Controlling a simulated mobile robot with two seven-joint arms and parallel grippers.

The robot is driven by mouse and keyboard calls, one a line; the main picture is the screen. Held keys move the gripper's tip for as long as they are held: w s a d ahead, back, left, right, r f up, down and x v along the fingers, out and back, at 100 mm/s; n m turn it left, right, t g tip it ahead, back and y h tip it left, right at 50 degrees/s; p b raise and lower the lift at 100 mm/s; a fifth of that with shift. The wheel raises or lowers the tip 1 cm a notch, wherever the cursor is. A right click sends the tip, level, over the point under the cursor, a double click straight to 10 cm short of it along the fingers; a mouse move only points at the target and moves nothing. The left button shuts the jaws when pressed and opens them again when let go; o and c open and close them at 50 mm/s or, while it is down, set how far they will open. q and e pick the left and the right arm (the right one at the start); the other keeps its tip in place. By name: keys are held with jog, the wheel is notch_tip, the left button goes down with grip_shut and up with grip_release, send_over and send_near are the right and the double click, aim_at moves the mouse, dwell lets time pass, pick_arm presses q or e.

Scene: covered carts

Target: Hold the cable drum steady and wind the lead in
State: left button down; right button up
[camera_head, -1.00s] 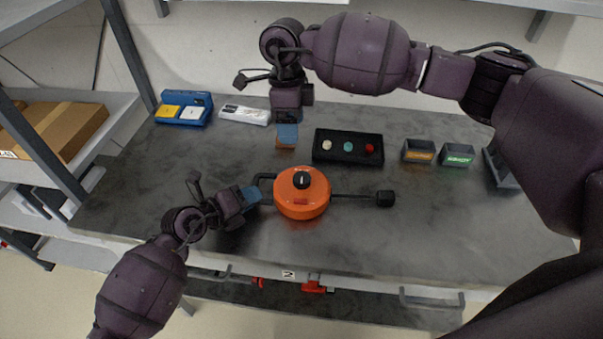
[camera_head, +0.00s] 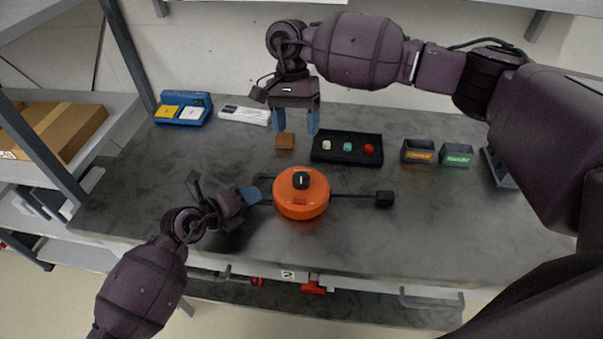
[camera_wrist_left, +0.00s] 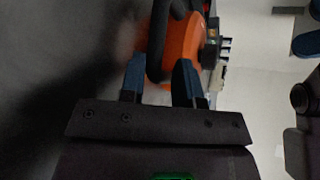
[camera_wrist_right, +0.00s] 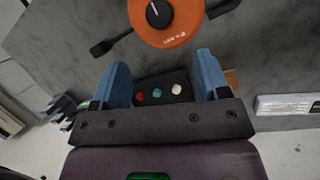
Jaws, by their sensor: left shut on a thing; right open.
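The orange cable drum (camera_head: 302,205) lies on the grey bench, with a black knob (camera_head: 301,180) with a white mark on top. A straight black length, seemingly the lead, runs right from it to a black end block (camera_head: 384,199). My left gripper (camera_head: 256,193) is shut on the drum's black handle (camera_head: 264,178) at the left; the handle also shows in the left wrist view (camera_wrist_left: 158,40). My right gripper (camera_head: 298,128) is open and empty, pointing down behind the drum, apart from it. The drum shows at the top of the right wrist view (camera_wrist_right: 168,22).
A brown block (camera_head: 285,141) sits close to my right fingers. Beside it is a black tray (camera_head: 318,153) with beige, teal and red pieces. Two labelled bins (camera_head: 418,151) stand right, a blue case (camera_head: 183,110) back left. Bench right of the drum is mostly clear.

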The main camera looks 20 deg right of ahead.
aim_at(302, 177)
jog(key=s+f+n, duration=0.1)
jog(key=f+n, duration=0.1)
jog(key=f, duration=0.1)
jog(key=s+f+n, duration=0.2)
jog(key=f, duration=0.2)
jog(key=s+f+n, duration=0.2)
jog(key=f, duration=0.2)
jog(key=shift+a+n+g, duration=0.15)
jog(key=shift+n+g, duration=0.15)
jog(key=shift+n, duration=0.1)
jog(key=shift+c, duration=0.5)
jog(key=shift+w, duration=0.1)
jog(key=c, duration=0.8)
jog(key=shift+c, duration=0.2)
